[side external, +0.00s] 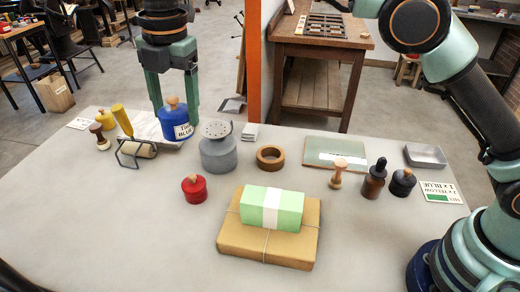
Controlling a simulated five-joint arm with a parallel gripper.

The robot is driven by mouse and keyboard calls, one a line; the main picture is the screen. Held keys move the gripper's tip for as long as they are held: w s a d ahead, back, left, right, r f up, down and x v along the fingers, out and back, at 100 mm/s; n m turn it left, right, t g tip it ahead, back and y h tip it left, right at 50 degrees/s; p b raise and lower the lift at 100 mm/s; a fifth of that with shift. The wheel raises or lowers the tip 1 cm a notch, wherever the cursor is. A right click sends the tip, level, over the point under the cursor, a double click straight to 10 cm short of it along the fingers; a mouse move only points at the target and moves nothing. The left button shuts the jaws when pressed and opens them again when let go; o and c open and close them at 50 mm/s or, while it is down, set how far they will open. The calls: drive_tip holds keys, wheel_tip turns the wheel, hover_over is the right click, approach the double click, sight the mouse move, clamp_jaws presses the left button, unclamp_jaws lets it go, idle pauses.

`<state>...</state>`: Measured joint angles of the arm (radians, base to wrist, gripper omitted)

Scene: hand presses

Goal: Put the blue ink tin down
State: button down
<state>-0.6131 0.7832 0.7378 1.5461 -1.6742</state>
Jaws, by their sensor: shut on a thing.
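The blue ink tin (172,127) has a wooden knob on top and a white label reading BLUE. It is upright at the left of the table in the side external view. My gripper (174,112) reaches down from above and is shut on the tin, with one teal finger on each side. The tin is over or on the right part of a pale marble slab (146,122). I cannot tell whether its base touches the slab.
A brown parcel (233,246) bears a green bundle (254,208). The front-left table is clear.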

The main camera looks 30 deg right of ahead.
drive_tip(key=s+a+f+n, duration=0.1)
drive_tip(key=s+a+n, duration=0.2)
drive_tip(key=a+n, duration=0.25)
drive_tip(key=s+a+f+n, duration=0.2)
drive_tip(key=s+a+n, duration=0.2)
drive_tip(key=a, duration=0.3)
drive_tip(key=shift+y, duration=0.3)
wheel_tip(320, 180, down, 20)
drive_tip(key=shift+w+a+r, duration=0.1)
drive_tip(key=shift+r, duration=0.05)
